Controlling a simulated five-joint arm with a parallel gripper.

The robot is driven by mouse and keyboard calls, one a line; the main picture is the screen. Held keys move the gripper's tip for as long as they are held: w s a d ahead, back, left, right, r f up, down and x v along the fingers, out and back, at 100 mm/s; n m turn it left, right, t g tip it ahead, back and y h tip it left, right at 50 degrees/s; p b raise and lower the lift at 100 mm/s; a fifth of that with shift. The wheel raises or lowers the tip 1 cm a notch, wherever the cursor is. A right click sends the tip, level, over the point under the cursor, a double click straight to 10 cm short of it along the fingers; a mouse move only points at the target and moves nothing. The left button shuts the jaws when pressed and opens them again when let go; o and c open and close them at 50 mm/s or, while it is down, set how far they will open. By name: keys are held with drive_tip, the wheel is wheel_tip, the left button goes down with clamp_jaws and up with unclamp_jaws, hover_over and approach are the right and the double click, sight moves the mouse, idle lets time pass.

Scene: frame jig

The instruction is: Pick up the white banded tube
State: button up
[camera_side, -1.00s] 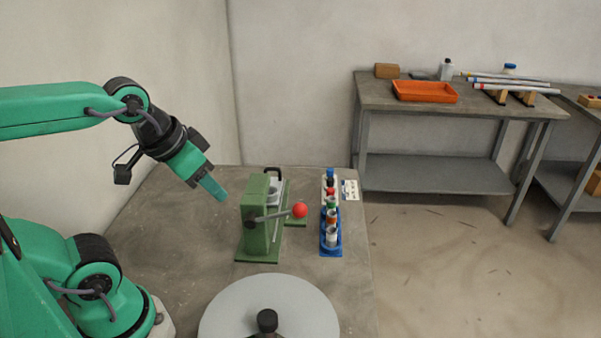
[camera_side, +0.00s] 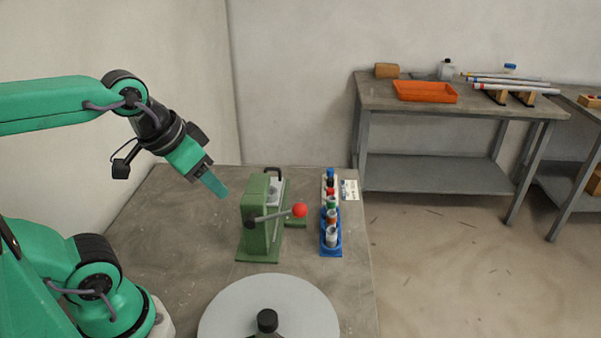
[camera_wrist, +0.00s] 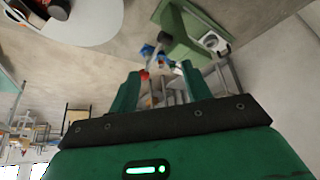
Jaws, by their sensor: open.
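Several small tubes with coloured tops stand in a row in a blue rack (camera_side: 331,253), right of the green press. The front tube (camera_side: 332,238) looks white or pale grey. Bands are too small to tell clearly, so I cannot be sure which is the white banded tube. My gripper (camera_side: 215,186) is open and empty, in the air left of the press and well away from the rack. In the wrist view my gripper's two fingers (camera_wrist: 161,78) are spread apart. Part of the blue rack (camera_wrist: 147,50) shows beyond them, partly hidden.
The green press (camera_side: 257,228) stands between my gripper and the rack, its lever's red knob (camera_side: 300,210) reaching toward the tubes. A grey round plate (camera_side: 225,312) is at the front. An orange tray (camera_side: 425,91) sits on the back bench.

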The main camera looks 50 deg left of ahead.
drive_tip(key=w+d+r+m+g, duration=0.25)
drive_tip(key=w+r, duration=0.55)
drive_tip(key=w, duration=0.4)
drive_tip(key=m+g, duration=0.2)
drive_tip(key=g, duration=0.1)
hover_over(332, 232)
wheel_tip(332, 232, down, 4)
drive_tip(key=f, duration=1.2)
drive_tip(key=s+f, duration=0.1)
drive_tip(key=f, duration=0.5)
drive_tip(key=shift+d+f, duration=0.25)
drive_tip(key=shift+f, duration=1.75)
drive_tip(key=shift+w+d+f, duration=0.1)
drive_tip(key=shift+f, duration=2.5)
